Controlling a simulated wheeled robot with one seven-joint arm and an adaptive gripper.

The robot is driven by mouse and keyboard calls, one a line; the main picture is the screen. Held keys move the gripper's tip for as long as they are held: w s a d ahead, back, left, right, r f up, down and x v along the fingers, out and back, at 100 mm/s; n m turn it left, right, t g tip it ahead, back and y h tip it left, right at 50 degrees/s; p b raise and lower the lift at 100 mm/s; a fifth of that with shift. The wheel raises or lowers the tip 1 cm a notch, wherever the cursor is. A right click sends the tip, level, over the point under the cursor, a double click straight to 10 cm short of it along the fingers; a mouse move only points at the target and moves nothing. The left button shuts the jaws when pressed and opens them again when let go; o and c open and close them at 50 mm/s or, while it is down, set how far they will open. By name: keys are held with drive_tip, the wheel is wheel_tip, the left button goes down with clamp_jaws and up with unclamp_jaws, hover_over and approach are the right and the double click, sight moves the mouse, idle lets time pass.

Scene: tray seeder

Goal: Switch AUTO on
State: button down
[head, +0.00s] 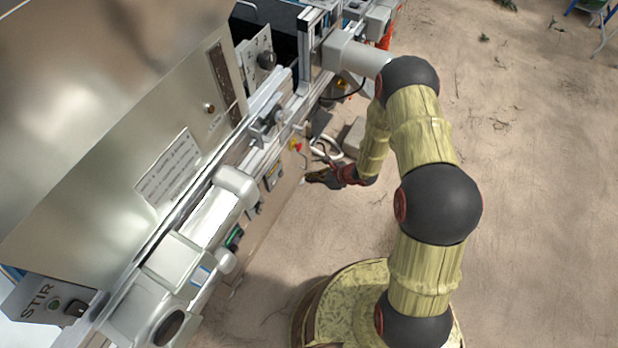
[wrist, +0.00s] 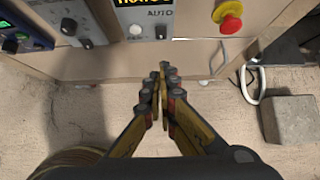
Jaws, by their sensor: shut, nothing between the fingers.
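In the wrist view, a grey panel with the word AUTO (wrist: 160,13) is at the top, cut off by the picture's edge. Below the word are a pale round button (wrist: 135,31) and a small dark switch (wrist: 163,31). I cannot tell the switch's position. My gripper (wrist: 162,72) is shut and empty, its fingertips just below the panel in the picture and apart from the switch. In the head view, my gripper (head: 309,178) is beside the machine's front, near a small panel (head: 273,177) whose lettering is too small to read.
A red mushroom button on a yellow base (wrist: 229,20) is right of the AUTO panel. Another panel with a lever (wrist: 75,28) and a blue-framed display (wrist: 20,35) are to the left. A grey block (wrist: 289,120) and white cable loop (wrist: 250,82) lie at right.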

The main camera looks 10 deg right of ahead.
sight(281, 173)
drive_tip(key=f, duration=0.1)
drive_tip(key=s+d+f+t+y, duration=0.1)
drive_tip(key=f+y+p, duration=0.1)
drive_tip(key=shift+s+d+f, duration=0.15)
drive_tip(key=shift+d+f, duration=0.1)
idle(0.5)
drive_tip(key=w+r+b+x, duration=0.1)
drive_tip(key=b+x, duration=0.3)
drive_tip(key=x, duration=0.9)
drive_tip(key=shift+w+a+r, duration=0.2)
drive_tip(key=shift+a+r, duration=0.05)
drive_tip(key=shift+a, duration=0.3)
